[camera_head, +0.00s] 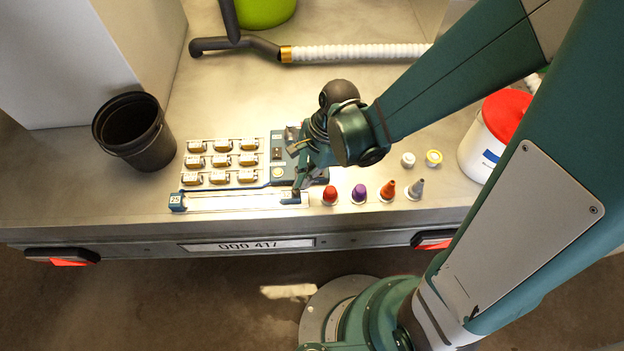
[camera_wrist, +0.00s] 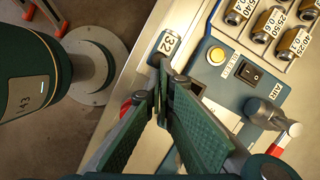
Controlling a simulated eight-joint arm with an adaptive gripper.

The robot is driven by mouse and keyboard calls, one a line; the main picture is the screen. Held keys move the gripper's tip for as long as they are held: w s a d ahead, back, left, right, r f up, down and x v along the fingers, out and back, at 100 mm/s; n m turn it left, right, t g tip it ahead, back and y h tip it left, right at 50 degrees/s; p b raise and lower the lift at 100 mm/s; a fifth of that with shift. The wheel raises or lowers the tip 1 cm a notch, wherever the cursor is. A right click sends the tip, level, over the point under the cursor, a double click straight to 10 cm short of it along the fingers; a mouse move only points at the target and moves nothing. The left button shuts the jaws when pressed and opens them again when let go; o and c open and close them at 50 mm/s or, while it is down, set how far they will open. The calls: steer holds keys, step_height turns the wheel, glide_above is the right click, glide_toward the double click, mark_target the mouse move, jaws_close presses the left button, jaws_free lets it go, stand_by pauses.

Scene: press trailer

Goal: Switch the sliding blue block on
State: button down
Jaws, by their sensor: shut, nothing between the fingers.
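A long pale rail (camera_head: 235,201) runs along the front edge of the trailer bed. A small blue block (camera_head: 177,201) with a white label sits at its left end. My gripper (camera_head: 298,192) is low over the right part of the rail. In the wrist view, my gripper's fingertips (camera_wrist: 160,75) are together and empty, right beside a white label marked 32 (camera_wrist: 168,43). A dark piece under the fingertips is partly covered, and I cannot tell whether they touch it.
A blue panel (camera_wrist: 205,82) with a yellow button (camera_wrist: 216,55) and black switch (camera_wrist: 250,72) lies beside the rail. Coloured cones, including a red one (camera_head: 330,195), stand right. A black bucket (camera_head: 134,131) stands left.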

steer(key=a+b, duration=0.1)
steer(key=a, duration=2)
steer(key=shift+w+d, duration=0.1)
steer(key=shift+d, duration=0.05)
steer(key=shift+w+d+r, duration=0.15)
steer(key=shift+w+d, duration=0.2)
steer(key=shift+d, duration=0.35)
steer(key=d+p+v, duration=0.1)
steer(key=p+v, duration=0.2)
steer(key=v, duration=0.8)
steer(key=shift+w+d+f, duration=0.25)
steer(key=shift+w+d, duration=0.05)
steer(key=shift+w, duration=0.05)
steer(key=shift+d, duration=0.1)
